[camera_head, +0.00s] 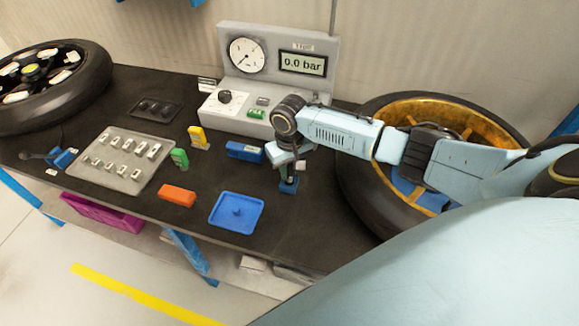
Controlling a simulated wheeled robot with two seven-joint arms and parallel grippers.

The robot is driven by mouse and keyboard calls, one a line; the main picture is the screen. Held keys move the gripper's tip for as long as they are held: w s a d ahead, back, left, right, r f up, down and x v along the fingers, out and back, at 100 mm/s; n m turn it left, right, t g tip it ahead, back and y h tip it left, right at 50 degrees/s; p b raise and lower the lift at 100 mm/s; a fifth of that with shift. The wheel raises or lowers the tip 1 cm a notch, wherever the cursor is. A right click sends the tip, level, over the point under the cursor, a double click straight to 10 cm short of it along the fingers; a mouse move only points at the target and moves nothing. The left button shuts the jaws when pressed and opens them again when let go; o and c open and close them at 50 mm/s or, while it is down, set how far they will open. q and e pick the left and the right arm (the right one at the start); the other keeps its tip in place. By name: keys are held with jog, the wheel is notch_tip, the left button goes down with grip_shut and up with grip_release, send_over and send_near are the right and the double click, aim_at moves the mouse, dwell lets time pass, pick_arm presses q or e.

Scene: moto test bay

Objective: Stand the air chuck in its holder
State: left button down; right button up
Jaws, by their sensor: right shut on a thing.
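My right gripper (289,162) comes in from the right and points down over the middle right of the dark bench. It is shut on a small dark, slim thing, which appears to be the air chuck (290,172); the fingers and wrist hide most of it. A small blue block, apparently the holder (288,187), stands on the bench directly below. The chuck's lower end is at or just above this block; I cannot tell whether it is inside. My left gripper is not in view.
The gauge console (260,75) stands behind; a wheel with golden rim (385,110) lies close right. A blue box (245,151), blue tray (256,212), orange block (177,195) and grey parts tray (85,171) lie left. Bare bench shows in front of the holder.

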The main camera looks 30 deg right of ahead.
jog(key=shift+f+b, duration=0.35)
jog(key=shift+f, duration=0.8)
dwell(1.4)
dwell(0.5)
jog(key=o, duration=1.4)
jog(key=shift+r+p, duration=3.55)
jog(key=shift+p, duration=0.7)
jog(key=shift+f, duration=0.1)
